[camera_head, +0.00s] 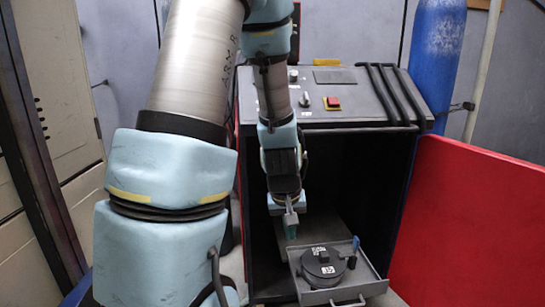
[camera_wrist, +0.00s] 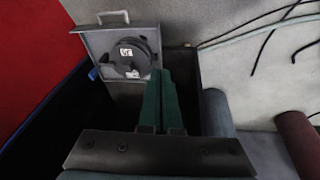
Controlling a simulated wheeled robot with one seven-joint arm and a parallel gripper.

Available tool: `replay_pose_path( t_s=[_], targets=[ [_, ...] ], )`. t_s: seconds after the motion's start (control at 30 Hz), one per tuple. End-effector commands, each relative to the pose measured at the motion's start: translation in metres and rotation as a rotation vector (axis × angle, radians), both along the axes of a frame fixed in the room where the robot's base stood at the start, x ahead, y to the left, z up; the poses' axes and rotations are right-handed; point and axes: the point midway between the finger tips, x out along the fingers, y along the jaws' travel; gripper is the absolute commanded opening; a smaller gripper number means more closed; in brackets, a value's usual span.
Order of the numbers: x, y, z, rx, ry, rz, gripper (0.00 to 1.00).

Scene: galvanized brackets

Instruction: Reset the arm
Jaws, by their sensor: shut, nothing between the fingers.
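My arm stands in the left and middle of the head view and reaches down in front of a dark open cabinet (camera_head: 385,160). My gripper (camera_head: 291,236) hangs at the cabinet's opening, pointing down, just left of a grey tray. In the wrist view the green fingers of my gripper (camera_wrist: 163,75) lie side by side with nothing between them. The fingertips appear beside the tray's edge in that view; I cannot tell the height between them.
The grey tray (camera_head: 345,294) has a handle and holds a dark round part (camera_head: 323,266) with a white label; both also show in the wrist view. A control panel (camera_head: 345,95) tops the cabinet. A red panel (camera_head: 475,220) and a blue cylinder (camera_head: 436,60) stand right.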

Motion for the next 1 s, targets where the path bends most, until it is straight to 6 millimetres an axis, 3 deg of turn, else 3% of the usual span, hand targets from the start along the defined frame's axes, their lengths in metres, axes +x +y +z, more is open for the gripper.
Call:
replay_pose_path(
  t_s=[0.1, 0.4, 0.77, 1.0],
  targets=[
    [-0.014, 0.039, 0.026, 0.024, 0.030, -0.027, 0.00],
    [-0.061, 0.118, 0.067, 0.126, 0.105, -0.078, 0.00],
    [-0.058, 0.112, 0.147, 0.120, 0.106, -0.084, 0.00],
    [-0.058, 0.112, 0.216, 0.119, 0.105, -0.084, 0.00]
  ],
)
